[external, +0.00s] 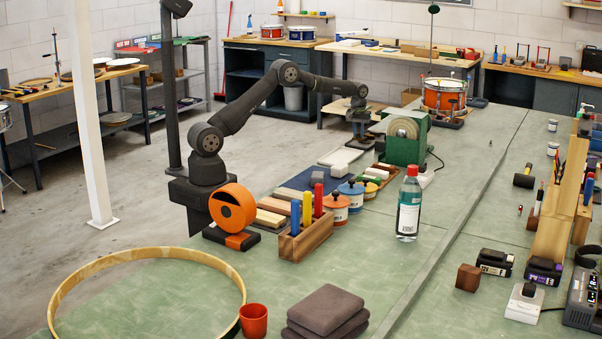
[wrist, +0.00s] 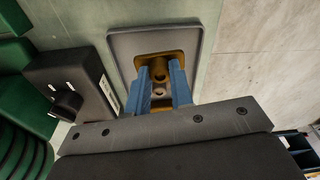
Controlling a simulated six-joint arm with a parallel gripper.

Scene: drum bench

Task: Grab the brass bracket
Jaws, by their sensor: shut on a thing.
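The brass bracket (wrist: 160,66) lies in a shallow grey tray (wrist: 124,44) in the wrist view, with a round hole showing in it. My gripper (wrist: 157,78) has its two blue fingers on either side of the bracket and is shut on it. The fingers hide part of the bracket. In the external view my gripper (external: 359,132) is low over the bench at the far end of the arm, beside the green grinder. The bracket is too small and covered there to make out.
A green bench grinder (external: 403,140) stands close to the right of my gripper. In the wrist view a black switch box (wrist: 75,90) sits near the tray. Wooden blocks, lidded pots and a bottle (external: 409,205) stand nearer the camera. Pale floor lies beyond the bench edge.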

